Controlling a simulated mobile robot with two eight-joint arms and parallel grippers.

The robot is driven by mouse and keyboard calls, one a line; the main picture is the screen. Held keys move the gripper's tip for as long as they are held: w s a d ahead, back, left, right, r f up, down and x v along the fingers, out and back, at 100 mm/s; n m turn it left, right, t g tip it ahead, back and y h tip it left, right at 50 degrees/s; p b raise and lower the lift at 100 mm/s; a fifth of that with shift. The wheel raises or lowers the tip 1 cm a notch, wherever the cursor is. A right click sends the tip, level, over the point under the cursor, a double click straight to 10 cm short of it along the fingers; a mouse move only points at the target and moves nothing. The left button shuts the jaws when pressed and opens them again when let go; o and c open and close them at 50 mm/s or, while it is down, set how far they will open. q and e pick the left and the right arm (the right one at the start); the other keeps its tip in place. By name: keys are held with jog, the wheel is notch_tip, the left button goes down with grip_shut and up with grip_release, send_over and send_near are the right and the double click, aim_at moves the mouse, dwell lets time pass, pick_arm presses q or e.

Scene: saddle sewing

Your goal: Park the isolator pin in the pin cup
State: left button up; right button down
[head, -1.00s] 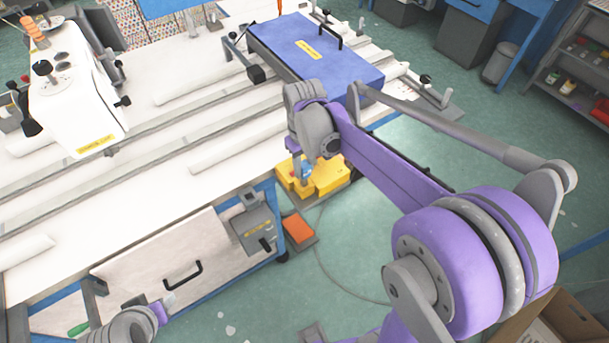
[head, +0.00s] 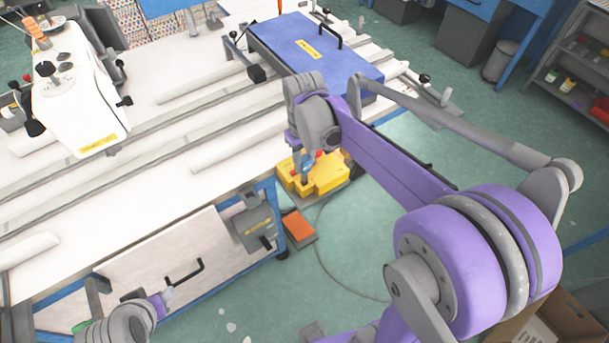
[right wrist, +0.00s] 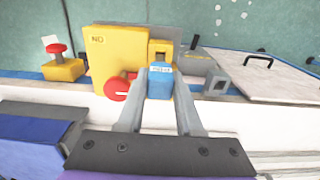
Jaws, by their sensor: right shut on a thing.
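My right gripper (right wrist: 160,98) is shut on a blue block with a small label, the head of the isolator pin (right wrist: 160,82). In the right wrist view, the pin head is right in front of the yellow housing (right wrist: 108,55), below its small dark opening. I cannot tell whether the pin's shaft is in that opening. A grey square open socket (right wrist: 217,83), possibly the pin cup, stands to the right of the pin, apart from it. In the head view, the right gripper (head: 304,178) is over the yellow housing (head: 325,174). Of my left arm, part shows at bottom left; its jaws are unclear.
A red knob (right wrist: 117,88) sits on the housing's front, close to the left finger. A yellow box with a red button (right wrist: 58,62) stands further left. A white panel with a black handle (right wrist: 270,72) is at right. A blue case (head: 315,55) lies on the white table.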

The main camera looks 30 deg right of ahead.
pick_arm(q)
jog(key=shift+r, duration=0.15)
pick_arm(e)
jog(key=shift+r, duration=0.15)
jog(key=shift+r+p, duration=1)
jog(key=shift+r, duration=0.9)
pick_arm(q)
jog(key=shift+w+r, duration=0.35)
jog(key=shift+r, duration=0.3)
jog(key=shift+w+r, duration=0.35)
jog(key=shift+r, duration=0.25)
jog(key=shift+s, duration=0.1)
